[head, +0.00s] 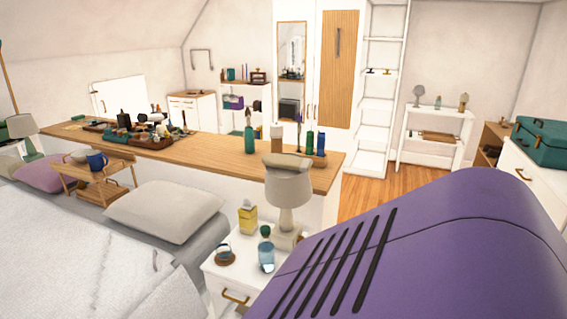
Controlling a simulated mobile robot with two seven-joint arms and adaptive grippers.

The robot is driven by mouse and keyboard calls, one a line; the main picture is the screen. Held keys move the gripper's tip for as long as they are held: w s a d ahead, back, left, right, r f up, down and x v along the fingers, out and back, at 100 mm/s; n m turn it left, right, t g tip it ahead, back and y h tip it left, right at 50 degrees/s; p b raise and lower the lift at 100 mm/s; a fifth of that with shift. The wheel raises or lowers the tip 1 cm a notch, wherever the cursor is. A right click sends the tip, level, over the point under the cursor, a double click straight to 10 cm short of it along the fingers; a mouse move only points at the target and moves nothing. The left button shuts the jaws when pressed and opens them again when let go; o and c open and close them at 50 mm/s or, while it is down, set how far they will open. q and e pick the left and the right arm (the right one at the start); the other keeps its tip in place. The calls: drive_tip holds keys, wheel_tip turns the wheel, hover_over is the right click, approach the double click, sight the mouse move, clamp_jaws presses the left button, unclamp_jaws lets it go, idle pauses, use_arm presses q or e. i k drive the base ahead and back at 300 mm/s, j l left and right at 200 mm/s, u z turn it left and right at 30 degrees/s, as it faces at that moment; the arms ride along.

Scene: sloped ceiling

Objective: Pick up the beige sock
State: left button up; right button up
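I cannot make out a beige sock with certainty. A small beige, folded-looking piece (287,160) lies on top of the grey-beige shade of the bedside lamp (289,187); it may be the sock, but it is too small to tell. Neither of my grippers is in view. A large purple part of my own body fills the lower right, close to the camera, and hides what is behind it.
The lamp stands on a white nightstand (225,277) with a tissue box (247,217) and a blue glass (266,257). A bed (80,245) with a wooden tray table (97,180) is left. A long wooden counter (225,153) runs behind. Wooden floor shows at centre right.

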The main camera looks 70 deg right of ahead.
sight(274, 161)
drive_tip(key=z, duration=2.2)
drive_tip(key=i+l+u, duration=0.1)
drive_tip(key=i+l, duration=0.5)
drive_tip(key=l, duration=0.15)
drive_tip(key=i+l+u, duration=0.15)
drive_tip(key=i+l, duration=0.15)
drive_tip(key=l, duration=0.1)
